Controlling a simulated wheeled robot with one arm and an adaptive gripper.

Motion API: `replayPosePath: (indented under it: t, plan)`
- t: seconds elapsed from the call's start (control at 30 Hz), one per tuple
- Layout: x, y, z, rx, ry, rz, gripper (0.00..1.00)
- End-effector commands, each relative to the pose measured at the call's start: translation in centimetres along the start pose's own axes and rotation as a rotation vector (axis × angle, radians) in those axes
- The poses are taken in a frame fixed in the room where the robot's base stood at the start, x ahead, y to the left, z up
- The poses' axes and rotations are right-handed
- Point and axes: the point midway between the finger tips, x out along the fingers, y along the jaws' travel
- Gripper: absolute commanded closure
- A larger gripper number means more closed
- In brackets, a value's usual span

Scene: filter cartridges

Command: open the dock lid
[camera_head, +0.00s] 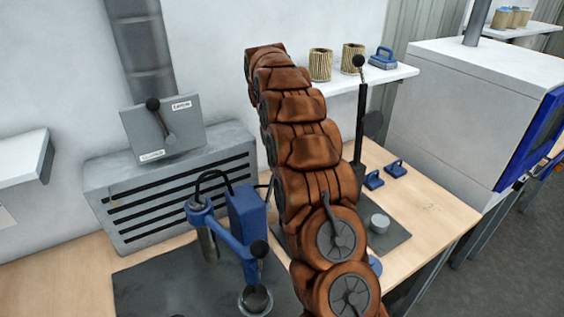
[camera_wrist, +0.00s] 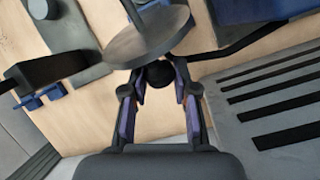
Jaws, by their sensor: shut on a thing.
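In the wrist view my gripper (camera_wrist: 160,88) has its two fingers closed around a black ball knob (camera_wrist: 160,73). A round grey disc (camera_wrist: 148,38), which looks like the dock lid, sits just beyond the knob and seems to be joined to it. The disc shows its flat face and its edge. Its hinge and the dock under it are not clear in this view. In the head view my own arm hides my gripper, the knob and this disc.
A blue press (camera_head: 247,220) stands left of my arm and a grey vented box (camera_head: 170,195) behind it. A tall black lever (camera_head: 361,120), a grey cylinder (camera_head: 379,223) and small blue-handled parts (camera_head: 396,168) are to the right. A wall shelf (camera_head: 372,79) is behind.

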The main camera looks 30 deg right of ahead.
Motion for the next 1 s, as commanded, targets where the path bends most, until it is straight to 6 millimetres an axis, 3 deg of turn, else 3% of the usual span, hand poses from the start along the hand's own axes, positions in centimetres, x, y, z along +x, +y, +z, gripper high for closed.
replayPosePath:
  t: [0.03, 0.77, 0.8, 1.0]
  plan:
    - [-0.12, -0.64, -0.01, -0.01, -0.01, -0.001, 1.0]
    - [0.33, -0.81, -0.4, -0.011, -0.044, 0.017, 1.0]
    - [0.33, -0.82, -0.41, -0.011, -0.044, 0.017, 0.7]
    - [0.3, -0.59, -0.37, -0.008, -0.045, 0.016, 0.49]
